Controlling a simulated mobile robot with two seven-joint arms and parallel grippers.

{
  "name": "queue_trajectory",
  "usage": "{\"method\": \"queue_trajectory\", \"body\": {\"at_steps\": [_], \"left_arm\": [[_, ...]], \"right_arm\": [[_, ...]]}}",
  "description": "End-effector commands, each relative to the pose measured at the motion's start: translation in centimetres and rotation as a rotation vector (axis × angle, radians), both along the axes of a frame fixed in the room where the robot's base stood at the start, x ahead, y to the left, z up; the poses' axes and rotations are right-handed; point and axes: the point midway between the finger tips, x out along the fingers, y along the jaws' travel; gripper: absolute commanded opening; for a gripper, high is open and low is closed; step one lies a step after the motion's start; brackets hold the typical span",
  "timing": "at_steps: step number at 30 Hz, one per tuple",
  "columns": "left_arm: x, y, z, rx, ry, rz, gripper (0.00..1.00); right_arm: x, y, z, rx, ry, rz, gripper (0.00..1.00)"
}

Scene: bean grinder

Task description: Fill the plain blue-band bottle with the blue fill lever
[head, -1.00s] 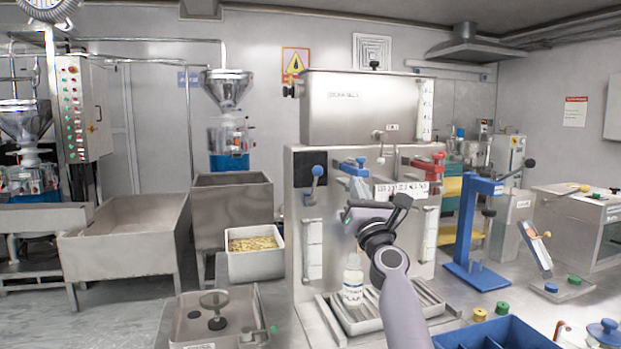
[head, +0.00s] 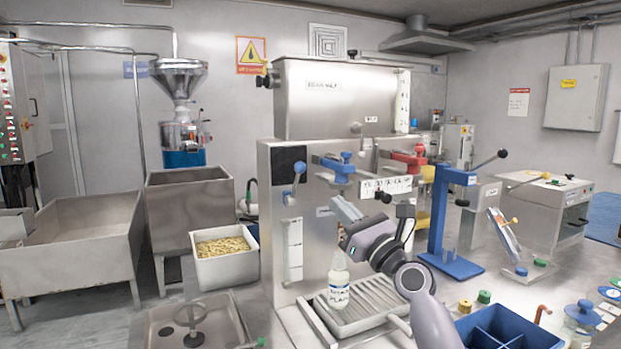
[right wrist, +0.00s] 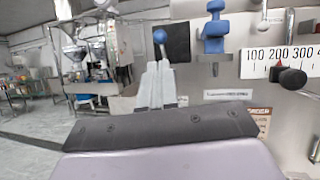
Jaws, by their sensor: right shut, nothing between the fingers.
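The blue-band bottle (head: 338,284) stands upright on the ribbed drip tray (head: 388,292) in front of the filling machine; its label appears to read "PLAIN". The blue fill lever (head: 299,167), a rod with a blue ball, points up on a black plate at the machine's left; its ball also shows in the right wrist view (right wrist: 160,37). A blue clamp-like fitting (head: 340,167) is above the bottle. My right gripper (head: 342,208) is shut and empty, below and right of the lever, above the bottle. In the right wrist view its fingertips (right wrist: 157,66) overlap the lever's rod; contact cannot be told.
A red fitting (head: 408,160) and a number scale (head: 385,188) are right of the blue fitting. A blue press stand (head: 440,225) and blue divided box (head: 506,330) lie to the right. A bin of beans (head: 224,245) is at the left.

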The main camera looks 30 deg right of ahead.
Motion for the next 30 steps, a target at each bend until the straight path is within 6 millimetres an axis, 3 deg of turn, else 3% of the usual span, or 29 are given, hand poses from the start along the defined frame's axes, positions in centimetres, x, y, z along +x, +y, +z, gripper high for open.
{"method": "queue_trajectory", "body": {"at_steps": [9, 18, 30], "left_arm": [[0.0, 0.0, 0.0, 0.0, 0.001, -0.001, 0.38], [0.0, 0.0, -0.5, 0.0, 0.001, -0.001, 0.38], [0.0, 0.0, -0.7, 0.0, 0.001, -0.001, 0.38]], "right_arm": [[4.7, 0.7, 2.2, 0.0, -0.002, 0.0, 0.0], [8.1, 1.2, 3.6, 0.0, 0.0, -0.001, 0.0], [9.5, 1.5, 4.3, 0.0, 0.0, -0.001, 0.0]]}}
